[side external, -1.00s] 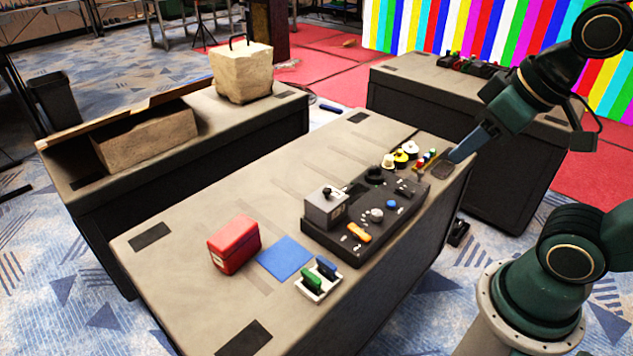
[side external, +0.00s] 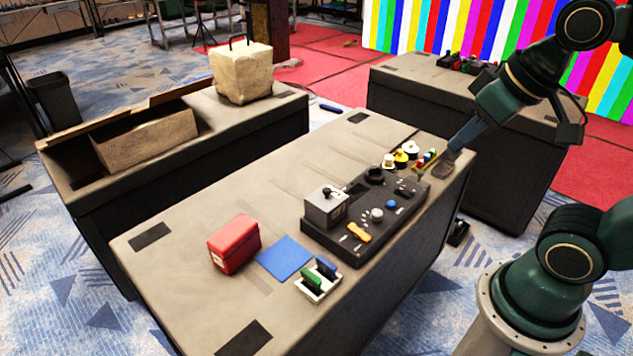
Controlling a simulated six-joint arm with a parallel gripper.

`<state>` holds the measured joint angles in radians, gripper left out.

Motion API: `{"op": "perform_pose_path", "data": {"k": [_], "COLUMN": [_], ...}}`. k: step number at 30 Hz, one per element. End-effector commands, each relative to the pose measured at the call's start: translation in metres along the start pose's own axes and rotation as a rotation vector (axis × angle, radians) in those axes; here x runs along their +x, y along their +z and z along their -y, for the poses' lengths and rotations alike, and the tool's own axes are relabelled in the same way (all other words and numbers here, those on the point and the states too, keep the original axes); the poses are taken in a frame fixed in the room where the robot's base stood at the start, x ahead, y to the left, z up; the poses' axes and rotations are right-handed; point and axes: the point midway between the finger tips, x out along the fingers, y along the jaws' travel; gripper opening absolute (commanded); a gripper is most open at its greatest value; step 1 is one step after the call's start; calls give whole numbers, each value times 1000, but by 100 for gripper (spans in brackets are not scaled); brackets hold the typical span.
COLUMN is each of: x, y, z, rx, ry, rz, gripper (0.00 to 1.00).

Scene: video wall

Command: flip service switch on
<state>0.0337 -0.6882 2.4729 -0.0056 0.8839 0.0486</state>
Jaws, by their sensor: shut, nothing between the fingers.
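The black control panel (side external: 330,238) lies on the near case. It carries a grey box (side external: 325,209) with a dark knob, a black round knob (side external: 374,176), a blue button (side external: 391,204), a grey knob (side external: 376,215), an orange handle (side external: 359,232) and small controls at its far right end (side external: 403,191). I cannot tell which one is the service switch; labels are too small to read.
A red box (side external: 234,244), blue mat (side external: 284,257) and white tray (side external: 318,284) with green and blue pieces lie left of the panel. The case's middle is clear.

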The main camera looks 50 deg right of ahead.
Motion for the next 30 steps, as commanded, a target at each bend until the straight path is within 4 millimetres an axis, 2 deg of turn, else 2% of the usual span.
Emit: {"op": "perform_pose_path", "data": {"k": [14, 30], "x": [35, 98], "y": [-52, -96], "z": [-30, -89], "rx": [319, 717], "ry": [54, 120], "rz": [73, 146], "gripper": [0, 0]}}
